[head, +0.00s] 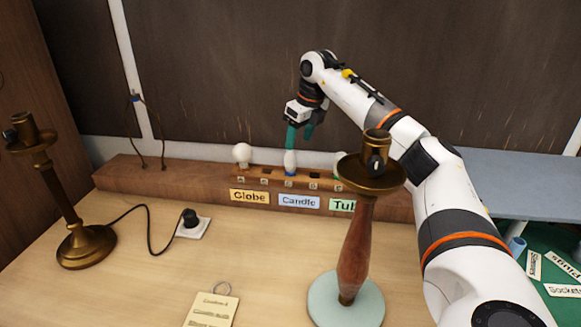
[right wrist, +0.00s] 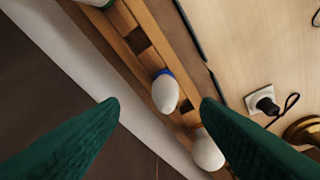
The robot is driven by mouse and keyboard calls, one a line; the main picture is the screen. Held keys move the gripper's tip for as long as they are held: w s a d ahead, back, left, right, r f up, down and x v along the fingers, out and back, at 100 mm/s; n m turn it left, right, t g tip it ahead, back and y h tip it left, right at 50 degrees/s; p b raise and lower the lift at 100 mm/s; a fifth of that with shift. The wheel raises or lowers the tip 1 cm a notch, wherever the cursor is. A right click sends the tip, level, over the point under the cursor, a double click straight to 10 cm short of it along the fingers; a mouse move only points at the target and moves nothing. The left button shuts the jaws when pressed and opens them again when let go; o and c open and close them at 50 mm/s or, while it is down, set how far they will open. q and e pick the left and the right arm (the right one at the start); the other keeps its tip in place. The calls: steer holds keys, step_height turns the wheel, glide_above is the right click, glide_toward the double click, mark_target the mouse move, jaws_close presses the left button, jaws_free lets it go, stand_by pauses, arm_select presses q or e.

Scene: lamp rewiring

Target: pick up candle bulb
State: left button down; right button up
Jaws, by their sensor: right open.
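The candle bulb (head: 290,161) is white with a blue base and stands in the wooden rack (head: 262,173) behind the Candle label (head: 299,201). My right gripper (head: 299,140) is open, with green fingers above the candle bulb. In the right wrist view the candle bulb (right wrist: 165,93) shows between and beyond the two spread fingertips (right wrist: 160,104), with no finger seen touching it. My left gripper is not in view.
A round globe bulb (head: 242,153) stands left of the candle bulb. A lamp with a wooden stem (head: 355,250) stands in front, close to my right arm. A brass lamp (head: 85,244) and plugged socket (head: 191,226) are at left. The table's middle is clear.

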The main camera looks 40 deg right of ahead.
mark_target(291, 161)
steer(key=x, duration=0.3)
steer(key=shift+w+d+f, duration=0.1)
steer(key=shift+w+f, duration=0.1)
steer(key=shift+f, duration=0.15)
steer(key=shift+w+a+f+p, duration=0.2)
steer(key=shift+f+p, duration=0.2)
steer(key=shift+f, duration=0.15)
steer(key=x, duration=0.3)
steer(key=shift+a+f+p, duration=0.25)
steer(key=shift+a+p, duration=0.05)
steer(key=shift+p, duration=0.1)
steer(key=shift+w+f, duration=0.1)
steer(key=shift+f, duration=0.25)
steer(key=shift+r, duration=0.1)
steer(key=c, duration=1)
steer(key=shift+c, duration=0.3)
steer(key=shift+r, duration=0.1)
